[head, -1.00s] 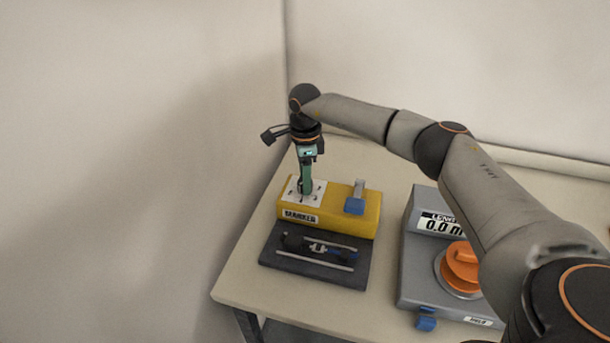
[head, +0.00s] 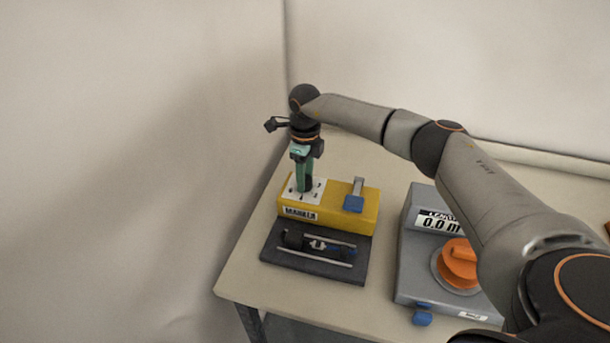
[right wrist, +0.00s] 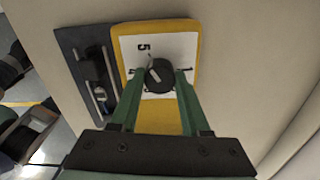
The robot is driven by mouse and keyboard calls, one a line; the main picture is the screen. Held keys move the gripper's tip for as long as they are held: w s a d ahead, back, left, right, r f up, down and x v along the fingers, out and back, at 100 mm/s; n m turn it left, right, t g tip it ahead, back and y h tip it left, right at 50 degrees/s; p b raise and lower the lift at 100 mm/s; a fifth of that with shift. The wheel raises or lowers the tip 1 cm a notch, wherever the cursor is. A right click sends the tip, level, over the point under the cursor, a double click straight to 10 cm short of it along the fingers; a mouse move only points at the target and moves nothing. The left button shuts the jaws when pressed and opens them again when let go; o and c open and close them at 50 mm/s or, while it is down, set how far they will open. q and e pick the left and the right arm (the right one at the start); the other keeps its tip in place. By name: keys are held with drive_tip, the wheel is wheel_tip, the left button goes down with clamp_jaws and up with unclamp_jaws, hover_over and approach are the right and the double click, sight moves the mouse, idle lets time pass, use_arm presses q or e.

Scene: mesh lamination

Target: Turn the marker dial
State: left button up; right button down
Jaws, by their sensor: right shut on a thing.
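The yellow marker box (head: 338,211) stands on the table, with a white dial plate (head: 291,194) on its left part and a "MARKER" label on its front. The dark round marker dial (right wrist: 160,75) shows on the white plate in the right wrist view, with a "5" printed above it. My right gripper (head: 304,188) points down from above onto the dial; its green fingers also show in the right wrist view (right wrist: 159,82), shut on the dial from both sides. In the head view the fingers mostly hide the dial. My left gripper is out of view.
A dark tray (head: 290,264) with rails and a small dark device lies in front of the yellow box. A blue-tipped lever (head: 354,203) is on the box's right part. A grey length unit (head: 408,266) with an orange knob (head: 459,262) stands to the right.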

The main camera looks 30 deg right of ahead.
drive_tip(key=shift+d+r, duration=0.1)
drive_tip(key=shift+c, duration=1.9)
unclamp_jaws()
wheel_tip(320, 180, up, 12)
drive_tip(key=b, duration=0.1)
drive_tip(key=shift+r, duration=0.25)
